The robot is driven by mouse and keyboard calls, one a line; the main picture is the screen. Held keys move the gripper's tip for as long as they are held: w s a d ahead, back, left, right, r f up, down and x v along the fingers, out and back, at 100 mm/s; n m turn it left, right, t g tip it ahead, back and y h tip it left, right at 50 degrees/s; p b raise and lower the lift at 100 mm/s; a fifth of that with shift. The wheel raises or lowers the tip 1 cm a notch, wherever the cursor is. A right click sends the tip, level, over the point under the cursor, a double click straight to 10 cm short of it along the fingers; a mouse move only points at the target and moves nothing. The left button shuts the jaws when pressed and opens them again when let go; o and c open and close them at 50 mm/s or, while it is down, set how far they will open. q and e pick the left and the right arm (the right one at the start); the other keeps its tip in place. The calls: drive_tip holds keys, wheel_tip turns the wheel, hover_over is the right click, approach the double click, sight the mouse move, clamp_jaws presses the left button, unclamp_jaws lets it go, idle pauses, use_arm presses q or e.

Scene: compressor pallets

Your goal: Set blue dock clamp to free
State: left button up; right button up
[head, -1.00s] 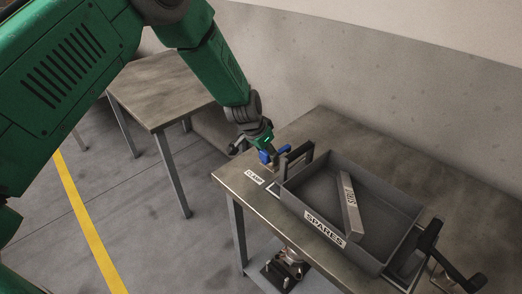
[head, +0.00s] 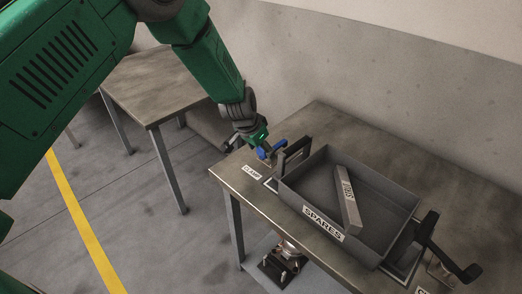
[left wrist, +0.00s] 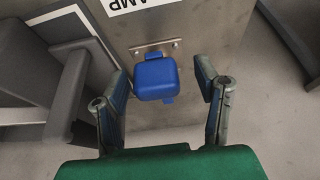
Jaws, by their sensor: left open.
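The blue dock clamp (head: 271,151) is at the left end of the workbench, beside the tray and near the CLAMP label (head: 252,172). The left wrist view shows its blue, rounded handle (left wrist: 156,78) in front of a metal bracket with two bolts. My left gripper (head: 259,139) is at the clamp. Its open fingers stand on either side of the blue handle in the left wrist view (left wrist: 160,84), with gaps visible on both sides. In the head view the gripper partly hides the clamp. My right gripper is out of view.
A grey tray (head: 323,223) marked SPARES, holding a labelled bar (head: 347,201), sits right of the clamp on the workbench (head: 320,117). A dark upright plate (head: 295,153) and a black lever (head: 445,250) flank it. Another table (head: 158,82) stands behind left.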

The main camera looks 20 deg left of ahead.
use_arm(q)
drive_tip(key=v, duration=1.1)
drive_tip(key=shift+s+r, duration=0.25)
drive_tip(key=shift+r, duration=0.05)
drive_tip(key=shift+n+g+y, duration=0.5)
drive_tip(key=shift+g, duration=0.1)
drive_tip(key=s+f, duration=0.3)
drive_tip(key=f, duration=0.1)
drive_tip(key=s+f+b, duration=0.1)
drive_tip(key=s+f, duration=0.1)
drive_tip(key=f, duration=0.2)
drive_tip(key=s+f, duration=0.3)
drive_tip(key=f, duration=0.1)
drive_tip(key=shift+s+a, duration=0.3)
drive_tip(key=shift+a, duration=0.05)
drive_tip(key=s+f+b, duration=0.1)
drive_tip(key=s+f, duration=0.3)
drive_tip(key=s, duration=0.5)
drive_tip(key=s+f+n+g+b, duration=0.1)
drive_tip(key=s+f, duration=0.4)
drive_tip(key=s, duration=0.5)
drive_tip(key=s+f+n+g+b, duration=0.1)
drive_tip(key=s+f, duration=0.4)
drive_tip(key=s, duration=0.4)
drive_tip(key=shift+s+a+y, duration=0.25)
drive_tip(key=shift+s+y, duration=0.05)
